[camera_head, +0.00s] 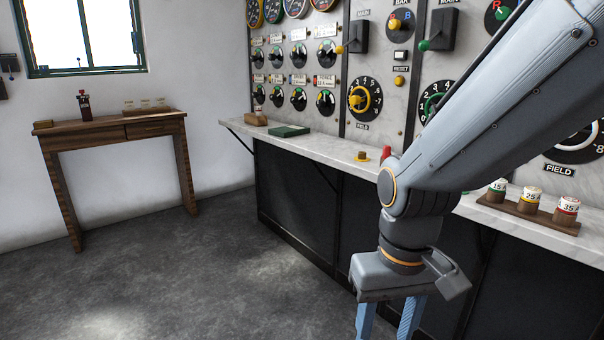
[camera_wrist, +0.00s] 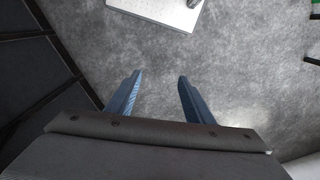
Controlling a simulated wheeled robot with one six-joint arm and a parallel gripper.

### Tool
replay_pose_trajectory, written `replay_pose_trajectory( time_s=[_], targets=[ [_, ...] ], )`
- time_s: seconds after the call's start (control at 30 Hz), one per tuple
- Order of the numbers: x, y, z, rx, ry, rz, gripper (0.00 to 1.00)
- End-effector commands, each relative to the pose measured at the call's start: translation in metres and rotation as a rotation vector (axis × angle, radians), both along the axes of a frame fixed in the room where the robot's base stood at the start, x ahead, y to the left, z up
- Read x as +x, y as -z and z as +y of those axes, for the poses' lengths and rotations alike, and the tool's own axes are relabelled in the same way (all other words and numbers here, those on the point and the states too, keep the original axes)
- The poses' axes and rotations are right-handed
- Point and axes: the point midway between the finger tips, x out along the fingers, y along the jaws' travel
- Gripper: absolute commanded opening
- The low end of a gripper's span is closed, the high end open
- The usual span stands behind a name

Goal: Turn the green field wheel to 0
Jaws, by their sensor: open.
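The green field wheel (camera_head: 431,101) is on the marble panel in the head view, right of the yellow field wheel (camera_head: 364,98). My arm hides its right part, so I cannot tell its setting. My gripper (camera_head: 390,322) hangs pointing down in front of the counter, below and apart from the wheel. In the wrist view my gripper (camera_wrist: 156,100) has its two blue fingers apart with nothing between them, above the grey floor.
A marble counter (camera_head: 335,147) runs below the panel. On it stand a rack of labelled fuses (camera_head: 530,207), a green book-like object (camera_head: 289,131) and small items. A wooden table (camera_head: 110,132) stands at the left wall. The floor (camera_head: 190,270) between is clear.

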Motion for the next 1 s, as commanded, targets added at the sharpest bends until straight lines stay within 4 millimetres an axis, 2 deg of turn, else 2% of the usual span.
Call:
replay_pose_trajectory(
  time_s=[0.03,0.1,0.4,0.6,1.0],
  targets=[
    [-0.003,-0.016,-0.006,-0.004,0.019,0.004,0.47],
    [-0.003,-0.026,-0.014,-0.008,0.043,0.004,0.47],
    [-0.006,-0.059,-0.049,-0.024,0.136,0.008,0.47],
    [-0.008,-0.066,-0.062,-0.028,0.163,0.008,0.47],
    [-0.007,-0.065,-0.064,-0.029,0.167,0.008,0.47]
  ],
)
